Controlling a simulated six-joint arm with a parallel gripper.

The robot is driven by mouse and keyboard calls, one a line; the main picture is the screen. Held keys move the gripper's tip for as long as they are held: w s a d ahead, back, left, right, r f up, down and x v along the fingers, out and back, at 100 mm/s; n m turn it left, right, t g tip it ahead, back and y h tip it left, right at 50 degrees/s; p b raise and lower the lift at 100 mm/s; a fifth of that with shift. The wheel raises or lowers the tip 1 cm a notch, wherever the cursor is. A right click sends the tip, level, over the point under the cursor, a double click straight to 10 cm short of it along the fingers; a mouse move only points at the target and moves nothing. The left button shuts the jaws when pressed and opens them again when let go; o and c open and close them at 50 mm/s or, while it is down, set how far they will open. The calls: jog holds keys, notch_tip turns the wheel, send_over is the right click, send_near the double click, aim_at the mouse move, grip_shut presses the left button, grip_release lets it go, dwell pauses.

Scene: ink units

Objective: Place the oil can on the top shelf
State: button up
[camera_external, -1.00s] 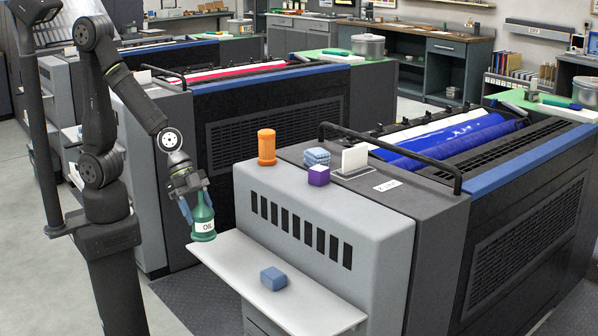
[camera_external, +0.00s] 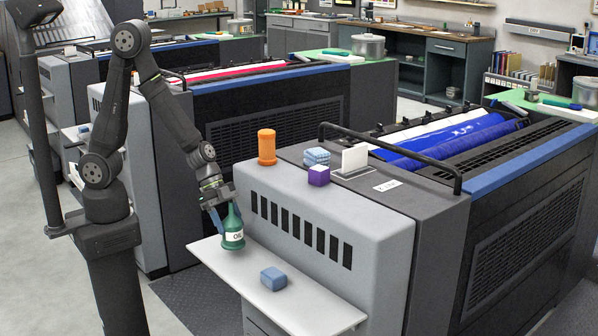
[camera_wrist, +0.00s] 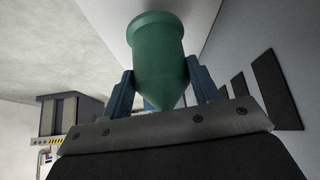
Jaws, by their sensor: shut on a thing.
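The green oil can (camera_external: 232,238), with a white OIL label, is held by my gripper (camera_external: 222,212) in the external view. The can hangs slightly tilted, just above or at the white lower shelf (camera_external: 215,258); I cannot tell whether it touches. In the wrist view the green can (camera_wrist: 160,65) sits between the two blue fingers of my gripper (camera_wrist: 158,85), which are shut on it. The grey top of the unit (camera_external: 285,180) is the higher surface, behind and to the right of the can.
A blue block (camera_external: 273,279) lies on the lower shelf. A black rail (camera_external: 390,140) rises behind. The grey top's front left is clear.

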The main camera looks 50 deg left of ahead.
aim_at(229, 231)
jog(key=shift+f, duration=1.6)
jog(key=shift+f, duration=0.15)
jog(key=o, duration=1.3)
jog(key=shift+c, duration=0.2)
jog(key=shift+r, duration=0.3)
jog(key=w+v, duration=0.1)
jog(key=v, duration=1)
jog(key=shift+s+a+r, duration=0.25)
jog(key=shift+s+r, duration=0.05)
jog(key=shift+s, duration=0.2)
